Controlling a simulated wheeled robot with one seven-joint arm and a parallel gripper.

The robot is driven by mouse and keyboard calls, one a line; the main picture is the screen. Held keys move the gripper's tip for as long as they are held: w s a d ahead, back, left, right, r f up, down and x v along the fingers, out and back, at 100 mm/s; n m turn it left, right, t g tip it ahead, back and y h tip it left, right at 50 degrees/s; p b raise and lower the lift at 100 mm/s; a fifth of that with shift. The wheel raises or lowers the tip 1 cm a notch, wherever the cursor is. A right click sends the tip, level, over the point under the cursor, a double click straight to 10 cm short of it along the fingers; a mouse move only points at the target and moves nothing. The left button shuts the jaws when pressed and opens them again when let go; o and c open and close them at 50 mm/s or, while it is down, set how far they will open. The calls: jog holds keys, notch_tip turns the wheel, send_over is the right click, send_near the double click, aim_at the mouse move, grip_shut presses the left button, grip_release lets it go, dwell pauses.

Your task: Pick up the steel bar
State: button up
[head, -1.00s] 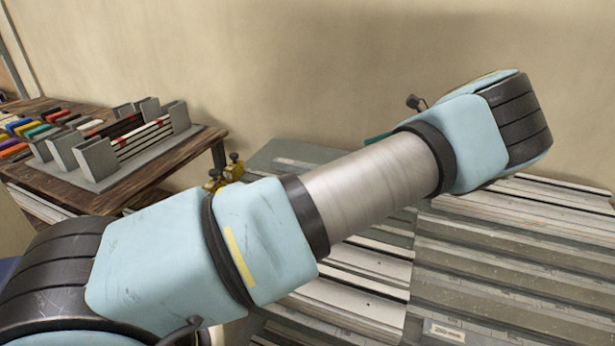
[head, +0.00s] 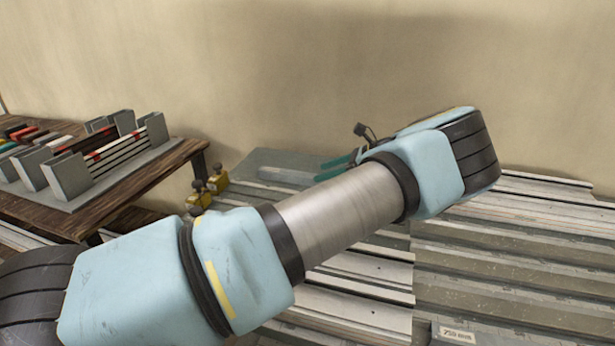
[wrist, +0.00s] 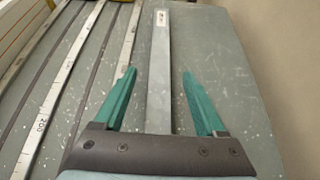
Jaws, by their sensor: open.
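In the wrist view a long, flat grey steel bar (wrist: 159,70) lies lengthwise on the grey-green bench surface (wrist: 225,60), with a small white label near its far end. My gripper (wrist: 158,75) is open, its two green fingers on either side of the bar, apart from it in the picture. The bar's near end is hidden behind the gripper's dark body. I cannot tell the height of the fingertips above the bench.
Pale slotted rails and a ruler strip (wrist: 60,85) run left of the bar. Yellow clamps (head: 208,190) stand at the bench's left edge. A wooden table (head: 150,185) at left carries a rack (head: 63,176) of bars. A wall stands behind.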

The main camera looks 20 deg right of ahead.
jog(key=p+x, duration=0.2)
jog(key=x, duration=0.1)
jog(key=shift+w+a, duration=0.25)
jog(key=shift+a, duration=0.1)
jog(key=shift+w+a+f, duration=0.25)
jog(key=shift+f, duration=0.05)
grip_shut()
dwell(0.3)
